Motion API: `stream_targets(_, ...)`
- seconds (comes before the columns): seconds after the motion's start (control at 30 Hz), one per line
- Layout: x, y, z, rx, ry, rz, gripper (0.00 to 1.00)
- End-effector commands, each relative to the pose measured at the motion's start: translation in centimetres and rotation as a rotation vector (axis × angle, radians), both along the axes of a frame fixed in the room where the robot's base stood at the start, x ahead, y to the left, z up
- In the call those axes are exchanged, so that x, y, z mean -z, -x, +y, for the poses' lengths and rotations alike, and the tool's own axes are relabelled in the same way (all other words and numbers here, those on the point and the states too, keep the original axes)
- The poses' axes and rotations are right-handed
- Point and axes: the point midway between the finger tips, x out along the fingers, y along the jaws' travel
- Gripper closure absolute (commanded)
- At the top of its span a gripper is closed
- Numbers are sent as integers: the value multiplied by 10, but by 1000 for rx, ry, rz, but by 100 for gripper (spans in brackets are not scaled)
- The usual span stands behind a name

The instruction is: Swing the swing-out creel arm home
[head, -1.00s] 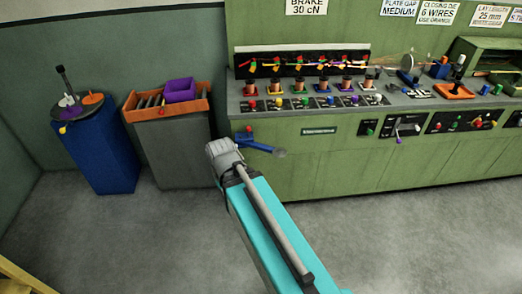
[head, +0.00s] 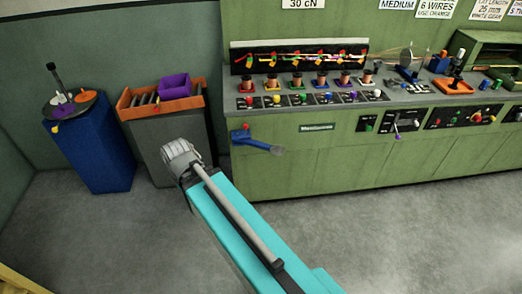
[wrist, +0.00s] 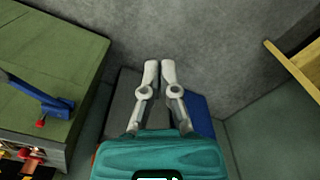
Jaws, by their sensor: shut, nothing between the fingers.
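The swing-out creel arm (head: 258,143) is a blue bar on the green machine's front, near its left end. It sticks out from the panel, with a red knob at its blue mount and a grey round tip. The wrist view shows the same blue arm (wrist: 38,96) at the left, with its red knob. My gripper (wrist: 160,68) is shut and empty, its two grey fingers close together. It is apart from the creel arm, off to its side. In the head view my arm's grey end lies left of the creel arm, and the fingers cannot be made out.
A grey cabinet (head: 177,153) with an orange tray (head: 126,107) and purple bin (head: 175,86) stands left of the machine (head: 330,160). A blue cabinet (head: 92,155) stands farther left. A yellow wooden piece (wrist: 298,66) shows at the right. Floor before the machine is clear.

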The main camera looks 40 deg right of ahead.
Motion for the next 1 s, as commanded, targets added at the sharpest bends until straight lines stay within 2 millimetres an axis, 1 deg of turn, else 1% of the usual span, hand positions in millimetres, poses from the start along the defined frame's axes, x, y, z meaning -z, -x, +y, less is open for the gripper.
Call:
stream_targets(0.17, 1, 0, -1, 3, 3, -1, 100)
stream_targets(0.27, 6, -2, -4, 17, 14, -8, 100)
stream_targets(0.37, 14, -5, -12, 48, 40, -22, 100)
stream_targets(0.47, 26, -10, -14, 91, 82, -47, 100)
stream_targets(0.67, 58, -24, -51, 240, 208, -132, 100)
stream_targets(0.8, 80, -35, -84, 358, 310, -215, 100)
stream_targets(1.0, 104, -48, -129, 511, 444, -352, 100)
